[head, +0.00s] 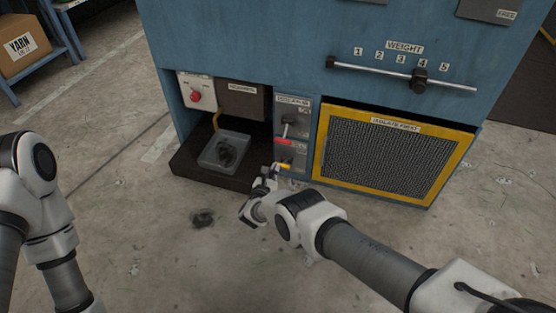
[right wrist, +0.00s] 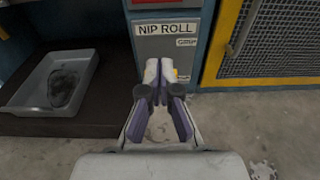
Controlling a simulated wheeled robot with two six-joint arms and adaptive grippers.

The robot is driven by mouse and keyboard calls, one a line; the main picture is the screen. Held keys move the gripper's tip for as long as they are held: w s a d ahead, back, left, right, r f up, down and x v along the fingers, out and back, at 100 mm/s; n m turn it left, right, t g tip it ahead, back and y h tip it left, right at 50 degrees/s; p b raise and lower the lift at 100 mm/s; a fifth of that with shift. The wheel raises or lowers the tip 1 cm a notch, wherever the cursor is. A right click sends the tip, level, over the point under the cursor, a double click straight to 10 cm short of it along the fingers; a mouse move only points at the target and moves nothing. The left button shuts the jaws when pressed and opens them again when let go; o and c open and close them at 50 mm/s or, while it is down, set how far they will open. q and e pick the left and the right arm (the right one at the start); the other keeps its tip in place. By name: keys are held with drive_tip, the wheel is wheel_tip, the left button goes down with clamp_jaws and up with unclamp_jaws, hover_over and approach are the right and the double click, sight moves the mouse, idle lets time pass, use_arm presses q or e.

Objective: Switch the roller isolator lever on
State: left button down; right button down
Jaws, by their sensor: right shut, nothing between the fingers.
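A narrow grey switch panel (head: 299,125) is set in the blue machine, between a dark recess and a yellow-framed mesh screen. Its upper half carries a lever (head: 286,127) with a dark pivot and a red strip below it. A yellow part (head: 284,166) shows lower on the panel, partly behind my gripper. In the right wrist view a label reading NIP ROLL (right wrist: 166,28) is on the panel. My right gripper (head: 272,174) is shut and empty, in front of the panel's lower part; its fingertips (right wrist: 158,70) cover some of it. Contact cannot be told. My left gripper is out of view.
A grey tray (head: 205,163) with a dark lump sits in the recess, left of my right gripper. Above it is a white box with a red button (head: 196,96). The yellow-framed mesh screen (head: 319,174) stands right. A dark patch (head: 203,218) marks the open floor.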

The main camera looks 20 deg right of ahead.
sight(285, 131)
drive_tip(key=b+x, duration=0.6)
drive_tip(key=f+b+x, duration=0.1)
drive_tip(key=b+x, duration=0.2)
drive_tip(key=shift+w+d, duration=0.1)
drive_tip(key=shift+d, duration=0.05)
drive_tip(key=r+p, duration=0.2)
drive_tip(key=r, duration=0.1)
drive_tip(key=r+p, duration=0.1)
drive_tip(key=shift+s+a+r, duration=0.25)
drive_tip(key=shift+s+r, duration=0.1)
drive_tip(key=shift+p, duration=0.3)
